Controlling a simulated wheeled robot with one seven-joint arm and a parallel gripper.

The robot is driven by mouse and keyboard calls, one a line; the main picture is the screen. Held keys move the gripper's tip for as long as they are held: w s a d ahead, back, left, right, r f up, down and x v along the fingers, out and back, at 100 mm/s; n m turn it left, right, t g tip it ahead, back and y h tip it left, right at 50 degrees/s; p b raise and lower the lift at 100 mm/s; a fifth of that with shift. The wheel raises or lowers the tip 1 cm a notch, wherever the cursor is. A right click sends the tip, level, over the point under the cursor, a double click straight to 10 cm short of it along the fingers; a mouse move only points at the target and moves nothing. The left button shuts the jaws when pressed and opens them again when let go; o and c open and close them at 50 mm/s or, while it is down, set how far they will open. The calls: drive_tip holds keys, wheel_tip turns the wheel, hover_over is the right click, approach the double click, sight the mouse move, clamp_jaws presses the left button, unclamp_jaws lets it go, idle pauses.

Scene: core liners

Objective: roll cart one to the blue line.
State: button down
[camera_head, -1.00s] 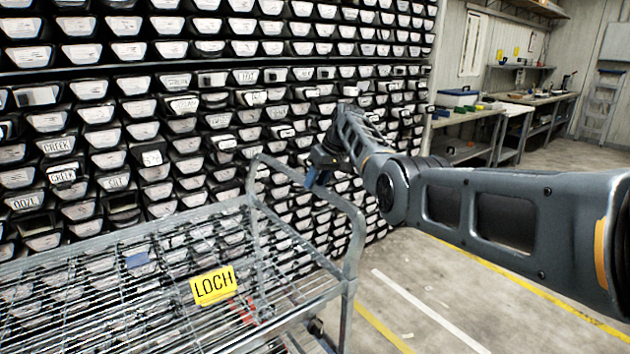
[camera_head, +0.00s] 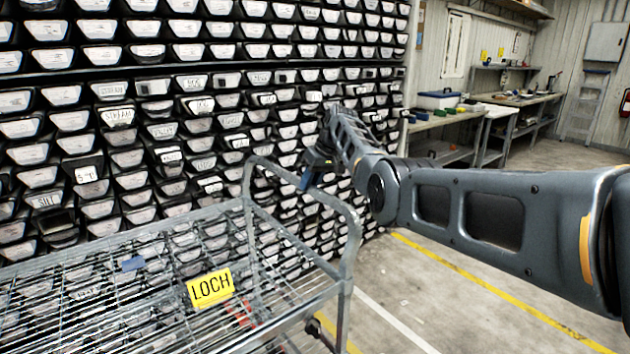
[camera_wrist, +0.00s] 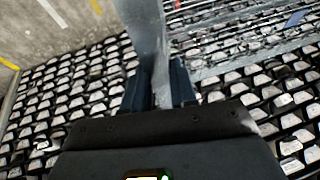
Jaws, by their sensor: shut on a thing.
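A grey metal wire-deck cart (camera_head: 345,275) fills the lower left of the head view, with a raised tubular handle at its right end. A yellow sign reading LOCH (camera_head: 210,288) is on its deck. No marking "one" can be read on it. My gripper (camera_head: 314,170) is shut on the handle tube. In the wrist view, its two dark blue fingers (camera_wrist: 158,86) sit on either side of the grey handle bar (camera_wrist: 148,35). No blue line shows on the floor in either view.
A tall rack of labelled black core trays (camera_head: 120,160) stands close behind the cart. The floor at right has yellow (camera_head: 490,287) and white (camera_head: 395,320) lines and open room. Workbenches (camera_head: 445,117) and a ladder (camera_head: 585,105) stand farther back. A small blue piece (camera_head: 133,263) shows at the deck.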

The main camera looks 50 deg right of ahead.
drive_tip(key=shift+s+d+f, duration=0.15)
drive_tip(key=shift+d, duration=0.25)
drive_tip(key=c, duration=1.1)
unclamp_jaws()
drive_tip(key=shift+d+f, duration=0.1)
drive_tip(key=shift+d, duration=0.15)
drive_tip(key=shift+o, duration=1)
drive_tip(key=shift+r, duration=0.25)
drive_tip(key=v, duration=0.7)
drive_tip(key=shift+s+r, duration=0.15)
drive_tip(key=shift+r, duration=0.1)
drive_tip(key=shift+a, duration=0.1)
